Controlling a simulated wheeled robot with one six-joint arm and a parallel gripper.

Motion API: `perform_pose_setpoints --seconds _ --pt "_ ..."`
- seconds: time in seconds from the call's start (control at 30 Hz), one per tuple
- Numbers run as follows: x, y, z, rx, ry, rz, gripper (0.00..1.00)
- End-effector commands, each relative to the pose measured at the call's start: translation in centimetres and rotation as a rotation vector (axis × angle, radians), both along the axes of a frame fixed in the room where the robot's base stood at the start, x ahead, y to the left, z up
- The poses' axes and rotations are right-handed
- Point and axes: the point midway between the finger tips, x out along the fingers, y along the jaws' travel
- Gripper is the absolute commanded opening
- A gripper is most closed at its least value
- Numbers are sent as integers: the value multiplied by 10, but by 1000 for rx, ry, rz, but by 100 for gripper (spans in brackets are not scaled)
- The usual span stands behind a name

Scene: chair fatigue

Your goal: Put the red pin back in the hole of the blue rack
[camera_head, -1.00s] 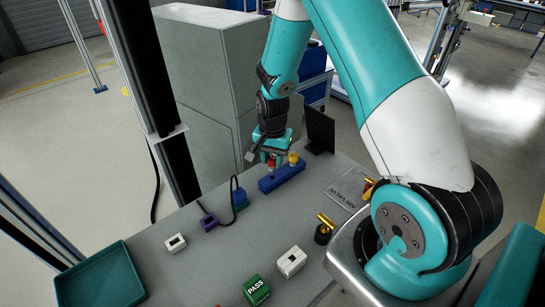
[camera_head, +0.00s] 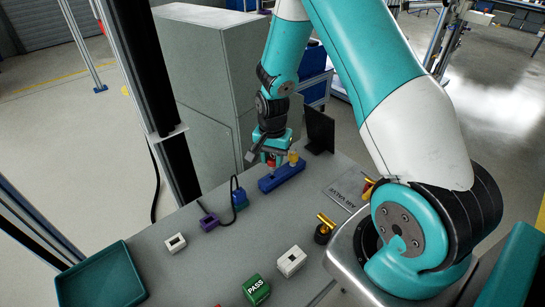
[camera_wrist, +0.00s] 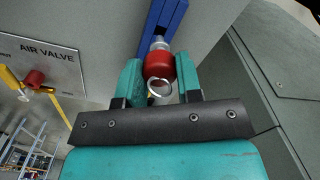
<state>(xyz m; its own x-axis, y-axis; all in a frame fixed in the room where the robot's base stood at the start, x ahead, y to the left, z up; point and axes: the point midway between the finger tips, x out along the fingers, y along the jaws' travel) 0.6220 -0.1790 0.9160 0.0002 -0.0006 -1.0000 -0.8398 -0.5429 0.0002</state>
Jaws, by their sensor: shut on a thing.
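My gripper (camera_wrist: 159,76) is shut on the red pin (camera_wrist: 158,64), one teal finger on each side of its red body. The pin's metal ring faces the wrist camera, and its silver end points to the blue rack (camera_wrist: 166,18). In the head view my gripper (camera_head: 271,157) is over the left part of the blue rack (camera_head: 284,180), with a little of the red pin (camera_head: 271,163) showing between the fingers. I cannot tell whether the pin's tip is in a hole, as the hole is hidden.
A yellow-topped piece (camera_head: 293,158) stands at the rack, right of my gripper. A dark upright panel (camera_head: 320,131) is behind it. Blue (camera_head: 239,199) and purple (camera_head: 208,221) blocks with a black cable lie to the left. An AIR VALVE plate (camera_head: 350,188) lies right.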

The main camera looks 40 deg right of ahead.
Motion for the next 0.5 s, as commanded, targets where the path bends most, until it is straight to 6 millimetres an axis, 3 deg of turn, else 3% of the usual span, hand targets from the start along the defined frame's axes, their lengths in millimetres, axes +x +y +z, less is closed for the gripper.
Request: perform_pose_setpoints --seconds 0.5 --pt "0 0 -3 0 0 4 12"
